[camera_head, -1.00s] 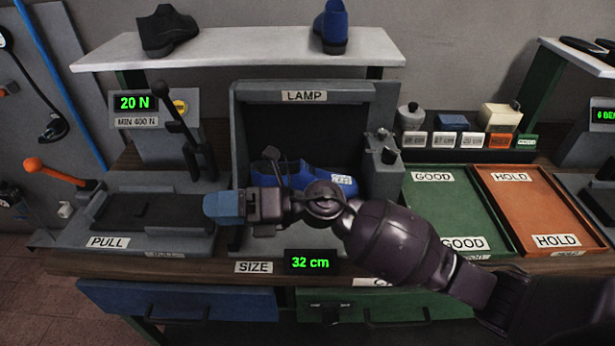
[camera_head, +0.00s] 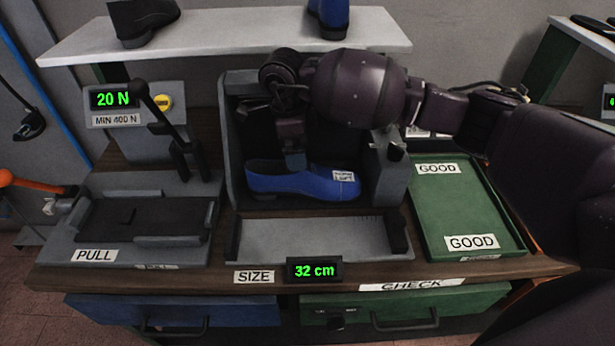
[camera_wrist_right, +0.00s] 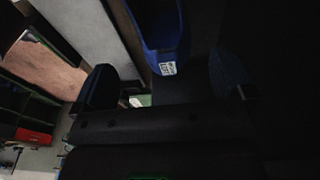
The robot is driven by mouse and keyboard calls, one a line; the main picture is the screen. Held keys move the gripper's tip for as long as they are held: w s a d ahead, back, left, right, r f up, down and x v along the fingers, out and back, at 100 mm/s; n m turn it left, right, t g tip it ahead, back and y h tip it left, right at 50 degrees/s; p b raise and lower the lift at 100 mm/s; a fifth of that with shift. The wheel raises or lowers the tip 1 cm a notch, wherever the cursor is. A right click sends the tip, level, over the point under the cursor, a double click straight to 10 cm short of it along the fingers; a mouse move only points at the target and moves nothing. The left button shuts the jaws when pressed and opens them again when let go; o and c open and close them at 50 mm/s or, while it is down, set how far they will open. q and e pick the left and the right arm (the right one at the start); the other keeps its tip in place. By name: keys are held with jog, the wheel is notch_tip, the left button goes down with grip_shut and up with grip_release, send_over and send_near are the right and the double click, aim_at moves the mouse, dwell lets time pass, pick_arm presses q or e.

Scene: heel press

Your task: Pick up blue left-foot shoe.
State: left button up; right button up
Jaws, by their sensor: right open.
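Another blue shoe (camera_head: 328,14) stands on the shelf above, cut off by the top edge. I cannot tell which foot either is for. My right gripper (camera_head: 293,162) points down just above the shoe in the box and hides part of it. In the right wrist view the shoe (camera_wrist_right: 162,38) shows between the spread fingers of my open gripper (camera_wrist_right: 160,75); I see no grip on it. My left gripper is not in view.
The lamp box walls (camera_head: 236,150) stand close around the shoe. The size tray (camera_head: 315,238) in front is empty. A green GOOD tray (camera_head: 465,205) is free at the right. The pull press (camera_head: 150,215) with its lever is at the left. A black shoe (camera_head: 145,20) stands on the shelf.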

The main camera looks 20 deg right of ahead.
aim_at(305, 177)
jog(key=shift+s+d+f, duration=0.1)
jog(key=shift+d+f, duration=0.1)
jog(key=shift+f, duration=0.85)
jog(key=f, duration=0.2)
jog(key=d+f, duration=0.1)
jog(key=shift+d+f+p, duration=0.1)
jog(key=shift+f+p, duration=0.3)
jog(key=shift+f, duration=0.65)
jog(key=shift+c, duration=0.2)
jog(key=shift+r, duration=0.15)
jog(key=c, duration=1.2)
